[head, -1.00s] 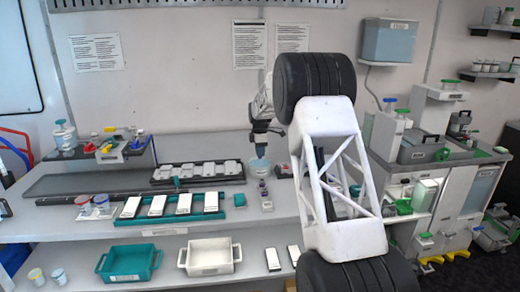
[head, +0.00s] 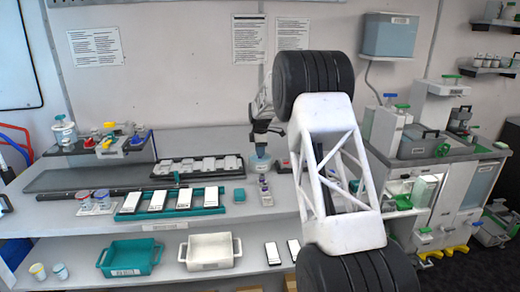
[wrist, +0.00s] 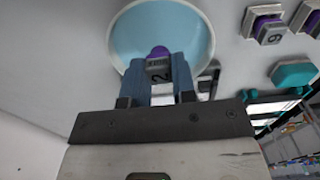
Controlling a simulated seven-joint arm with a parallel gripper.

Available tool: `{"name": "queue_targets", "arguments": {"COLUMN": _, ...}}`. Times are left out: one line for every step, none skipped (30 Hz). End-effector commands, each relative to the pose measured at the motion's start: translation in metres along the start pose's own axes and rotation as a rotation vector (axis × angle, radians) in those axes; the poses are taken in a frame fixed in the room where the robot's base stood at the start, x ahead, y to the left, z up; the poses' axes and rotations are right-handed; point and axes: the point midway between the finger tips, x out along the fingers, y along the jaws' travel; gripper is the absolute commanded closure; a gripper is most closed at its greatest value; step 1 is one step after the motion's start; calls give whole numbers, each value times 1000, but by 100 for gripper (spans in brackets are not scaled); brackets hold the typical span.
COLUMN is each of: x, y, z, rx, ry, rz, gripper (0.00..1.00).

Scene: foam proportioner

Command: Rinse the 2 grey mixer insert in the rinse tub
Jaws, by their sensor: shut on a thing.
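My gripper (wrist: 158,85) is shut on the grey mixer insert marked 2 (wrist: 158,71), which has a purple end, in the wrist view. The round rinse tub (wrist: 133,38), with light blue inside, lies beyond the insert in that view. In the head view my gripper (head: 262,144) points down over the small tub (head: 259,163) on the bench. The held insert is too small to make out there. I cannot tell whether it touches the liquid or the tub's bottom.
Other grey inserts with purple parts (wrist: 268,26) stand to the right in the wrist view, one marked 9 or 6. A teal block (wrist: 294,74) lies below them. In the head view, a black rack (head: 200,168) and a teal tray of white bars (head: 128,216) stand left of the tub.

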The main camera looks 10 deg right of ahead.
Motion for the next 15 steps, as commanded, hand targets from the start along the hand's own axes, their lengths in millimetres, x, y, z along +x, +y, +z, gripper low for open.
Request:
{"name": "queue_targets", "arguments": {"x": 2, "y": 0, "z": 0, "rx": 0, "ry": 0, "rz": -1, "gripper": 98}}
{"name": "queue_targets", "arguments": {"x": 4, "y": 0, "z": 0, "rx": 0, "ry": 0, "rz": -1, "gripper": 98}}
{"name": "queue_targets", "arguments": {"x": 6, "y": 0, "z": 0, "rx": 0, "ry": 0, "rz": -1, "gripper": 98}}
{"name": "queue_targets", "arguments": {"x": 7, "y": 0, "z": 0, "rx": 0, "ry": 0, "rz": -1, "gripper": 98}}
{"name": "queue_targets", "arguments": {"x": 8, "y": 0, "z": 0, "rx": 0, "ry": 0, "rz": -1, "gripper": 98}}
{"name": "queue_targets", "arguments": {"x": 10, "y": 0, "z": 0, "rx": 0, "ry": 0, "rz": -1, "gripper": 98}}
{"name": "queue_targets", "arguments": {"x": 11, "y": 0, "z": 0, "rx": 0, "ry": 0, "rz": -1, "gripper": 98}}
{"name": "queue_targets", "arguments": {"x": 12, "y": 0, "z": 0, "rx": 0, "ry": 0, "rz": -1, "gripper": 98}}
{"name": "queue_targets", "arguments": {"x": 14, "y": 0, "z": 0, "rx": 0, "ry": 0, "rz": -1, "gripper": 98}}
{"name": "queue_targets", "arguments": {"x": 15, "y": 0, "z": 0, "rx": 0, "ry": 0, "rz": -1, "gripper": 98}}
{"name": "queue_targets", "arguments": {"x": 16, "y": 0, "z": 0, "rx": 0, "ry": 0, "rz": -1, "gripper": 98}}
{"name": "queue_targets", "arguments": {"x": 18, "y": 0, "z": 0, "rx": 0, "ry": 0, "rz": -1, "gripper": 98}}
{"name": "queue_targets", "arguments": {"x": 19, "y": 0, "z": 0, "rx": 0, "ry": 0, "rz": -1, "gripper": 98}}
{"name": "queue_targets", "arguments": {"x": 20, "y": 0, "z": 0, "rx": 0, "ry": 0, "rz": 0, "gripper": 98}}
{"name": "queue_targets", "arguments": {"x": 22, "y": 0, "z": 0, "rx": 0, "ry": 0, "rz": 0, "gripper": 98}}
